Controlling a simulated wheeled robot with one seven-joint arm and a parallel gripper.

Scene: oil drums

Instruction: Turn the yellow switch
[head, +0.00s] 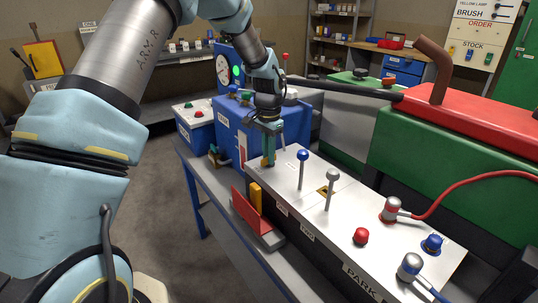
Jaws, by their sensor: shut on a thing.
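My gripper (268,150) points down at the far left end of the white-topped panel (310,172). It is shut on a small upright thing, mostly hidden between the fingers. A yellowish bit shows low at the fingers, so it looks like the yellow switch (265,161), but its shape and angle cannot be told. A blue-knobbed lever (302,156) and a grey-knobbed lever (332,175) stand upright on the panel, to the right of my gripper and apart from it.
A red knob (360,236), a blue knob (432,243) and cabled plugs sit at the panel's near end. Red and yellow plates (256,197) stand on the bench below. A blue box with a gauge (222,71) stands behind; a green-and-red machine (470,120) stands right.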

